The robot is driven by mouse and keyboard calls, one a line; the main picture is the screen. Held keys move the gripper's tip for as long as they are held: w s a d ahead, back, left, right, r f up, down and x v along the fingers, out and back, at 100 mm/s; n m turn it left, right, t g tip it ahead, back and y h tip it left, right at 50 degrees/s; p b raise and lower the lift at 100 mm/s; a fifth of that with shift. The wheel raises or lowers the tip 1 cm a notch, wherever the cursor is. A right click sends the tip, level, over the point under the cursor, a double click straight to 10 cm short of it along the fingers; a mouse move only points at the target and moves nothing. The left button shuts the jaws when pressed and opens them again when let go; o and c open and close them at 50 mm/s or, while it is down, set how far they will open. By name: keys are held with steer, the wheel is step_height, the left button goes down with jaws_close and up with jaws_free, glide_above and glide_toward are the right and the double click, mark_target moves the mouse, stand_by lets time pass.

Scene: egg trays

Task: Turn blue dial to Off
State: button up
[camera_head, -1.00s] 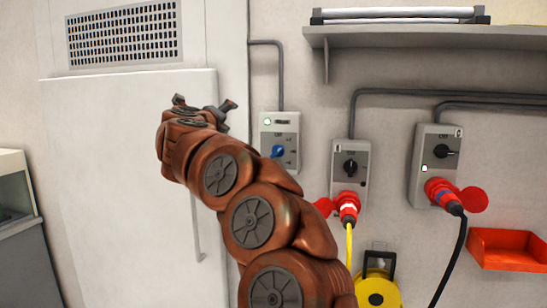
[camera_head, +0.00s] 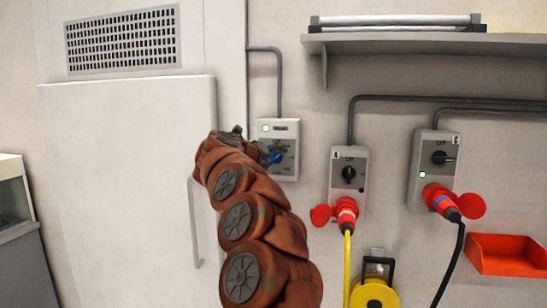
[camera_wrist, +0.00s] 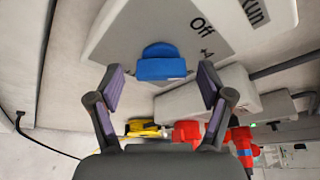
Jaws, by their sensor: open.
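The blue dial (camera_head: 275,157) is on a grey wall box (camera_head: 280,129) with a small lit green light. In the wrist view the blue dial (camera_wrist: 161,62) sits between and just beyond my fingertips, with the labels "Off" and "Run" printed on the box face (camera_wrist: 215,20). My gripper (camera_wrist: 160,88) is open, one finger on each side of the dial, with a gap to it. In the head view my gripper (camera_head: 238,133) is at the left edge of the box, partly hidden by my arm. Which label the dial points to cannot be told.
Two more grey boxes with black dials, the middle one (camera_head: 349,158) and the right one (camera_head: 438,152), hold red plugs with cables. A shelf (camera_head: 420,40) is above them. An orange bin (camera_head: 508,255) and a yellow reel (camera_head: 374,293) are lower right. A white cabinet door (camera_head: 125,180) stands left.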

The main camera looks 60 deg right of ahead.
steer(key=shift+d+f, duration=0.1)
steer(key=shift+d, duration=0.3)
steer(key=c, duration=1.2)
steer(key=shift+o, duration=0.2)
steer(key=shift+n, duration=0.3)
steer(key=n+g+h, duration=0.1)
steer(key=n, duration=0.1)
steer(key=shift+w+f+n+p, duration=0.1)
steer(key=shift+n+p, duration=0.2)
steer(key=shift+n, duration=0.1)
steer(key=shift+f+n+g+h, duration=0.1)
steer(key=shift+n+g+h, duration=0.2)
steer(key=shift+n+h, duration=1.2)
steer(key=shift+n+y, duration=0.4)
steer(key=shift+n, duration=0.2)
steer(key=o, duration=1.2)
steer(key=shift+c, duration=0.2)
